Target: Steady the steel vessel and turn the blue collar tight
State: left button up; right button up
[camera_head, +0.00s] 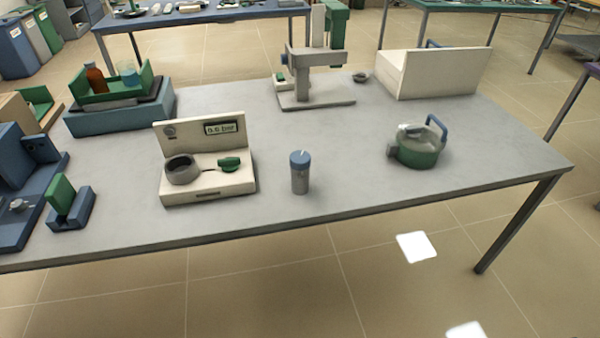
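The steel vessel (300,181) stands upright on the grey table (350,190), near the front edge and about the middle of the view. It is a small grey cylinder. The blue collar (299,158) sits on top of it, with a small light mark on its upper face. I cannot tell from here how tight the collar is. Nothing touches the vessel. Neither of my grippers is in view.
Left of the vessel is a cream device (207,190) with a dark ring and green knob. Right is a green pot (418,151) with a blue handle. A grey stand (318,98) and a cream box (440,75) are behind. The table around the vessel is clear.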

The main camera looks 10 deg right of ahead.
aim_at(299, 159)
jog(key=i+l, duration=0.55)
jog(key=l, duration=0.15)
jog(key=i, duration=0.3)
